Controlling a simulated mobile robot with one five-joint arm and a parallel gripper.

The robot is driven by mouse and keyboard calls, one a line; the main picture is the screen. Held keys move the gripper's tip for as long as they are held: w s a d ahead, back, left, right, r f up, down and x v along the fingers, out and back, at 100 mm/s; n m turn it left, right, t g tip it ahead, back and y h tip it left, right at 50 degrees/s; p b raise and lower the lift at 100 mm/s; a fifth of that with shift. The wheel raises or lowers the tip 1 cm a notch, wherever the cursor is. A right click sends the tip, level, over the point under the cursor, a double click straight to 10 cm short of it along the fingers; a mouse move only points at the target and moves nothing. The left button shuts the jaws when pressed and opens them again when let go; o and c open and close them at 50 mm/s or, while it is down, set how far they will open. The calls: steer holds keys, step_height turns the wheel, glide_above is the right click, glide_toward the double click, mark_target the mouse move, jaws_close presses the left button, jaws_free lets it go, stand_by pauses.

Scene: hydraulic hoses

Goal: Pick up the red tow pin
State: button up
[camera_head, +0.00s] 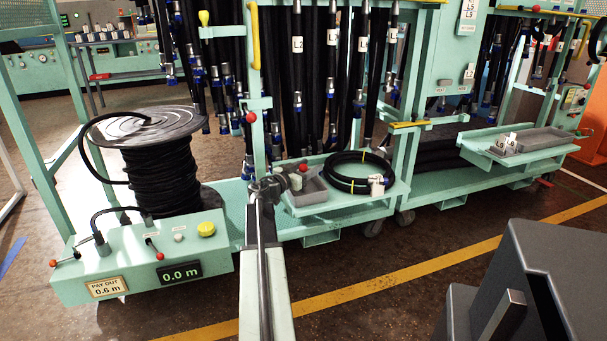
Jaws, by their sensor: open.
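A small red-topped piece (303,168) stands at the grey tray on the cart's deck. It is the likeliest red tow pin, but it is too small to be sure. My gripper (268,185) is at the far end of the pale arm reaching up from the bottom middle. It appears open and empty, a little left of the red-topped piece and close to the tray. Its fingertips are small and dark, and whether they touch anything cannot be told. A red ball on a thin stem (250,117) shows above and left of the gripper, in front of the hoses.
The grey tray (309,193) sits beside a coiled black hose (353,184). A hose reel (150,170) and a control box (140,265) with red-knobbed levers stand left. Hanging hoses fill the back. A dark grey block (555,275) fills the bottom right. Floor before the cart is clear.

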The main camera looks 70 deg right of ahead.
jaws_close()
step_height(320, 180, up, 10)
steer(key=p, duration=1)
